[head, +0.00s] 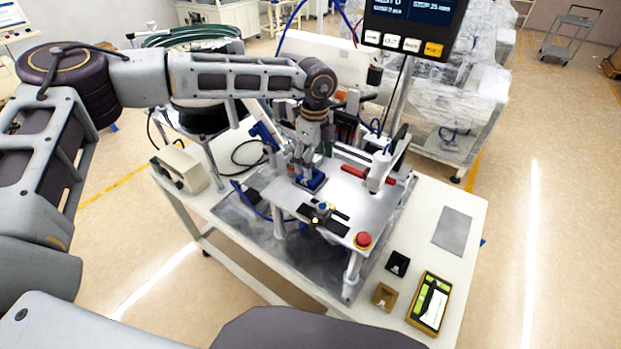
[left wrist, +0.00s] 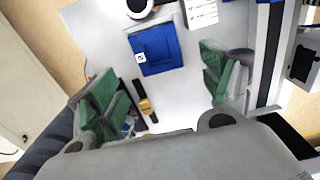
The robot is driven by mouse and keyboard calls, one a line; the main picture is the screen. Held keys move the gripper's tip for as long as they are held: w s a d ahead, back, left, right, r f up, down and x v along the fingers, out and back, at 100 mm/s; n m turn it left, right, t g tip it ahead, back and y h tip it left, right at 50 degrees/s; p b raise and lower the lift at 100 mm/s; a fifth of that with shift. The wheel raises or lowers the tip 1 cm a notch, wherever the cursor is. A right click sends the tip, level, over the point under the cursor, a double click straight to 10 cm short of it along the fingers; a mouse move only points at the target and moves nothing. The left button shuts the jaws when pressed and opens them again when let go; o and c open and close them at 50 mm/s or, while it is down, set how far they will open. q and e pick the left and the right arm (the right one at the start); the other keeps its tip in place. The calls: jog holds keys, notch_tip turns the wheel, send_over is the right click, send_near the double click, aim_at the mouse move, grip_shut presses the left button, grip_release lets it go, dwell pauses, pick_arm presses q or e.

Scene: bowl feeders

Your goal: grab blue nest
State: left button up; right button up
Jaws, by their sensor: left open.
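The blue nest (head: 312,180) is a flat, square blue block lying on the raised light-grey plate of the workstation. In the left wrist view the blue nest (left wrist: 157,52) carries a small white label and lies ahead of the space between my fingers. My left gripper (head: 307,168) reaches down just above the nest in the head view and partly hides it. In the left wrist view the green pads of my left gripper (left wrist: 160,88) stand wide apart with nothing between them. I cannot tell the exact height gap. My right gripper is not in view.
On the plate near the nest are a small dark part with a yellow piece (head: 320,216) and a red emergency button (head: 363,240). A white cylindrical device (head: 379,170) stands to the right.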

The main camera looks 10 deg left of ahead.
aim_at(314, 173)
pick_arm(q)
jog(key=shift+f+p, duration=0.8)
jog(key=shift+f, duration=1.8)
jog(key=c, duration=1.2)
